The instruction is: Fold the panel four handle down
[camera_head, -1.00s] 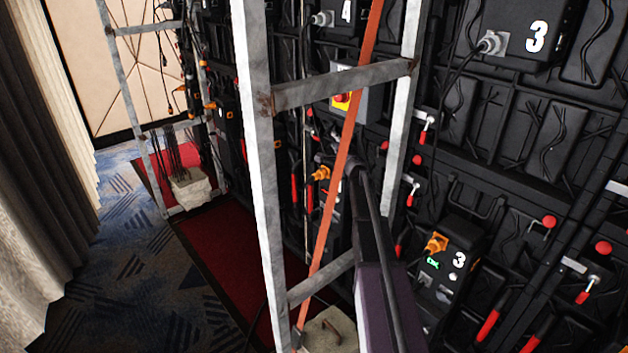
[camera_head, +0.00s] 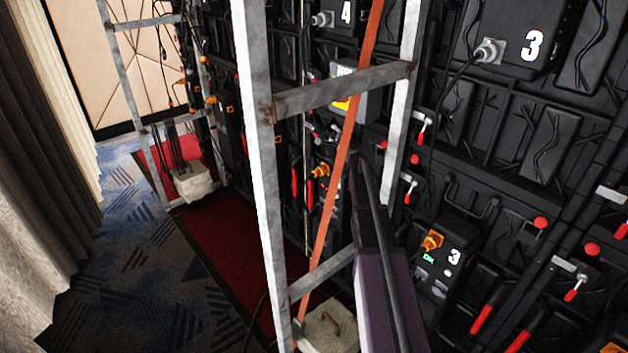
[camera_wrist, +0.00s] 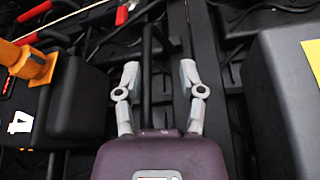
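In the wrist view my gripper (camera_wrist: 161,66) has its two grey fingers spread apart, with no object clearly held. A black upright bar (camera_wrist: 148,90) shows between the fingers, nearer the left one. I cannot tell whether it is the panel four handle. A black box marked 4 (camera_wrist: 20,122) with an orange plug (camera_wrist: 35,66) is left of the gripper. Red-gripped levers (camera_wrist: 35,11) show at its top left. In the head view another box marked 4 (camera_head: 346,12) is high on the wall. My arm covers part of the wall there and the gripper cannot be made out.
A grey metal frame (camera_head: 259,150) with an orange strap (camera_head: 347,150) stands beside my arm. A concrete weight (camera_head: 328,328) sits at its foot. Boxes marked 3 (camera_head: 447,258) are on the right. Blue carpet (camera_head: 140,260) is clear on the left.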

